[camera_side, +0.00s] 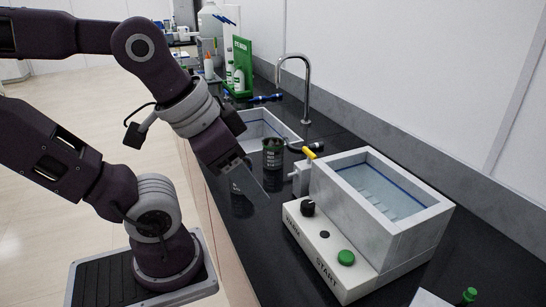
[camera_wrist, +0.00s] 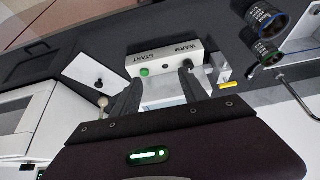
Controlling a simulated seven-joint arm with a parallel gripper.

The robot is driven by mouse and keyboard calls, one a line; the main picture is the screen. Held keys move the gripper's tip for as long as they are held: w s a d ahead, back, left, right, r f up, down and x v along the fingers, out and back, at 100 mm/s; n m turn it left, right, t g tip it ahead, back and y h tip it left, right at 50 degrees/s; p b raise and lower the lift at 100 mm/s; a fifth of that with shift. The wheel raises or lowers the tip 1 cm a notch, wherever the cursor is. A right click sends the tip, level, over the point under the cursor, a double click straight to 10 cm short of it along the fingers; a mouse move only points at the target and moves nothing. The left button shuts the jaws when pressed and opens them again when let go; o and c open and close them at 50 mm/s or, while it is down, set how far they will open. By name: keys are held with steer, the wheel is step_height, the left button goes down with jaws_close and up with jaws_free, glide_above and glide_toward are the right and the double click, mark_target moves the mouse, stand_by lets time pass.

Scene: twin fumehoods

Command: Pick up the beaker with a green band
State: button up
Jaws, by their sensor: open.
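The beaker with a green band (camera_side: 273,152) stands upright on the dark counter by the sink's near corner, in the side view. In the wrist view the green-banded beaker (camera_wrist: 265,53) is at the upper right, beside a beaker with a blue band (camera_wrist: 266,18). My gripper (camera_side: 256,194) is above the counter, in front of and lower in the side view than the green-banded beaker, and apart from it. In the wrist view my gripper (camera_wrist: 161,80) has its fingers spread with nothing held between them. The second beaker (camera_side: 240,186) is partly hidden behind my gripper in the side view.
A white water bath (camera_side: 375,240) with START and WARM labels stands right of my gripper. It shows beyond the fingers in the wrist view (camera_wrist: 150,62). A sink (camera_side: 268,124) and curved tap (camera_side: 307,85) lie behind the green-banded beaker. A yellow-tipped handle (camera_side: 309,153) is close to it.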

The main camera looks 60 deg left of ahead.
steer(key=o, duration=0.9)
steer(key=shift+c, duration=0.2)
